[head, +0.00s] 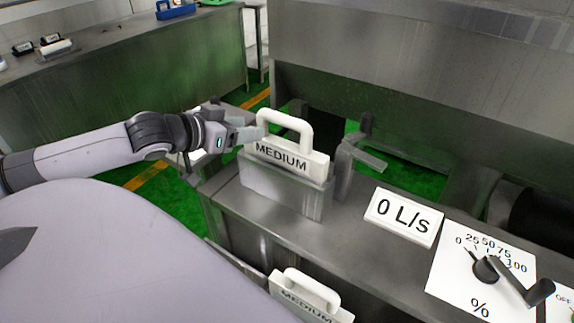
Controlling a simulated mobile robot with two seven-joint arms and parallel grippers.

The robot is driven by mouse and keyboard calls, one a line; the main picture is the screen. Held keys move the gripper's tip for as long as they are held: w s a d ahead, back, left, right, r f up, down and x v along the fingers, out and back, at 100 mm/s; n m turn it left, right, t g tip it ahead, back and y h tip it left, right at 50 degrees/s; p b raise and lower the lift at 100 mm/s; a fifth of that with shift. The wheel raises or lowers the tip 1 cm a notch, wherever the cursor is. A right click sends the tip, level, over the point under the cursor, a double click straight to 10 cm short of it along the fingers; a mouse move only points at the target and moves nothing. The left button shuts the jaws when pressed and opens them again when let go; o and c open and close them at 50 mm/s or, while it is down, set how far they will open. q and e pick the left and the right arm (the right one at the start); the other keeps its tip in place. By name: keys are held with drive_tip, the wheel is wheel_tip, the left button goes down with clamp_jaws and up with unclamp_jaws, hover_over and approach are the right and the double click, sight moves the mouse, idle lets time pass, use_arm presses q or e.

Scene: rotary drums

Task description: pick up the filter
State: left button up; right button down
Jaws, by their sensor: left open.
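A white filter (291,154) with a loop handle and the label MEDIUM sits upright in a grey metal holder (285,190) on the steel bench. A second white piece (303,293) with a similar handle and label shows at the bottom edge, partly cut off. My left gripper (246,131) comes in from the left and is open. Its fingertips are at the left side of the upper filter's handle. I cannot tell whether they touch it. My right gripper is not in view.
A 0 L/s sign (403,216) and a dial panel with a dark lever (483,268) stand to the right on the bench. A metal bracket (358,158) rises just right of the holder. Another bench (130,95) with small items stands at the back left.

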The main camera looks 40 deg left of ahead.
sight(258, 124)
use_arm(q)
drive_tip(key=shift+b+x, duration=2.2)
drive_tip(key=shift+x, duration=0.8)
drive_tip(key=shift+w+a+r, duration=0.1)
drive_tip(key=shift+a+r, duration=0.05)
drive_tip(key=shift+r, duration=0.1)
clamp_jaws()
